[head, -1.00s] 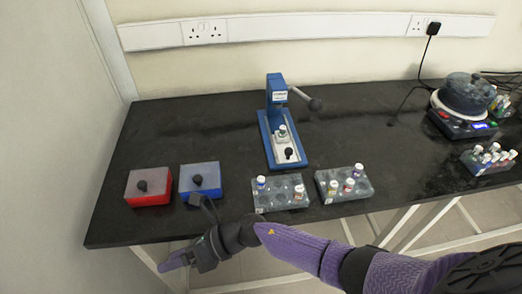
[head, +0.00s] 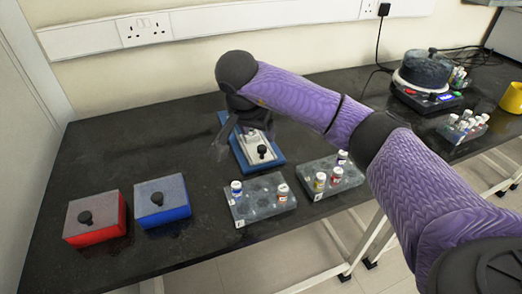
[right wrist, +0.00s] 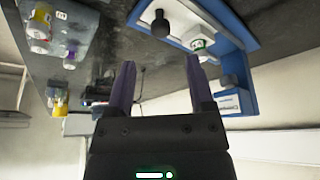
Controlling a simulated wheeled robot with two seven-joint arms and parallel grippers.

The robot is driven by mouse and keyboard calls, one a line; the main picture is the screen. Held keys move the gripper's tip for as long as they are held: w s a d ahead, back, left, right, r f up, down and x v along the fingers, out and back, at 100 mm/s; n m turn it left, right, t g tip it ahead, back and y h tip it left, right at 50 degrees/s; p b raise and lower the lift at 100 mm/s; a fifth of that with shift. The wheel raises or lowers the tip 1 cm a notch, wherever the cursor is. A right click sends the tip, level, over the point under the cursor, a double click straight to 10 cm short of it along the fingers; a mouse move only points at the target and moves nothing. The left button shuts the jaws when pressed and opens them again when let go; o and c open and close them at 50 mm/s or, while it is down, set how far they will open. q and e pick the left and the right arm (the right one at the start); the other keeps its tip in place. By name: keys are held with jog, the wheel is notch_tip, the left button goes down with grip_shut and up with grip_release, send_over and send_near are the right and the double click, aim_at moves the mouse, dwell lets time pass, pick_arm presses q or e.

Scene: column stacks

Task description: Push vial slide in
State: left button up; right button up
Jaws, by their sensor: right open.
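The vial slide (head: 256,150) is a pale plate with a black knob (head: 262,150), set in the blue base of a press (head: 276,157). In the right wrist view the knob (right wrist: 160,24) and a green-capped vial (right wrist: 200,44) stand on the slide. My arm hides the vial and the upper press in the head view. My right gripper (right wrist: 160,78) is open and empty, its two fingers apart near the slide and touching nothing that I can see. In the head view it is partly hidden beside the press. My left gripper is not in view.
Two grey racks (head: 262,207) (head: 318,188) with capped vials stand in front of the press. A red box (head: 95,235) and a blue box (head: 162,215) with black knobs sit at left. A hotplate (head: 425,100) and another rack (head: 462,128) are at right. The back-left bench is clear.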

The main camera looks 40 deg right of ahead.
aim_at(262, 147)
jog(key=b+x, duration=0.2)
jog(key=x, duration=0.4)
jog(key=shift+f, duration=0.25)
grip_shut()
dwell(1.0)
